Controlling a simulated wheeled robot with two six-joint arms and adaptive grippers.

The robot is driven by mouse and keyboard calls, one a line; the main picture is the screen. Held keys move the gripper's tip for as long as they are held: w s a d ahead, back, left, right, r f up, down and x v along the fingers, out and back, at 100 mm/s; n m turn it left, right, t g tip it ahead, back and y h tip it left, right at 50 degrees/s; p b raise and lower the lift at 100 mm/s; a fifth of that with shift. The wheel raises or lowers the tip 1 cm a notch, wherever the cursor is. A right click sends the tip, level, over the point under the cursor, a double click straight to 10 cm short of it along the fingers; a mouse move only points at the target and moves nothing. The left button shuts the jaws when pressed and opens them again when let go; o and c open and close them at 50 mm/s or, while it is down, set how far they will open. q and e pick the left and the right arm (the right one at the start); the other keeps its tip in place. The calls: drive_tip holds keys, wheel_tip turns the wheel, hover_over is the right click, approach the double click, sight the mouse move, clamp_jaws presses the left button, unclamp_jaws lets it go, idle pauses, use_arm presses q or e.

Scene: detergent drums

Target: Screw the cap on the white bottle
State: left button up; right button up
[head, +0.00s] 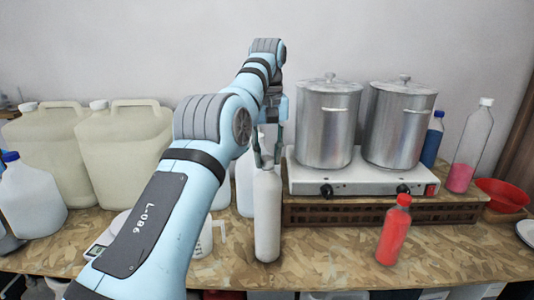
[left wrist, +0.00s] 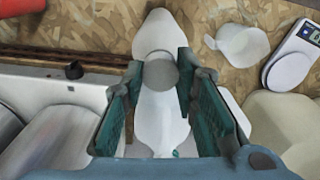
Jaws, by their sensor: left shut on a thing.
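The white bottle (head: 267,215) stands upright on the bench near its front edge, in front of the hot plate's left end. A pale round cap (left wrist: 161,71) shows between the fingers in the left wrist view, with the bottle's body (left wrist: 158,25) beyond it. My left gripper (head: 265,160) points down over the bottle's top and is shut on the cap. The cap looks seated on or right at the neck; the fingers hide the joint, so I cannot tell whether it is tight. My right gripper is not in view.
Two steel pots (head: 328,122) stand on a white hot plate (head: 365,181) to the right. A red bottle (head: 394,232) stands at front right. Large cream jugs (head: 125,150) fill the left. A measuring cup (left wrist: 240,45) and a scale (left wrist: 290,65) are close to the white bottle.

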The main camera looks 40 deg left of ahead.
use_arm(q)
drive_tip(key=m, duration=0.3)
drive_tip(key=shift+m, duration=0.4)
drive_tip(key=m, duration=0.4)
drive_tip(key=shift+m, duration=0.8)
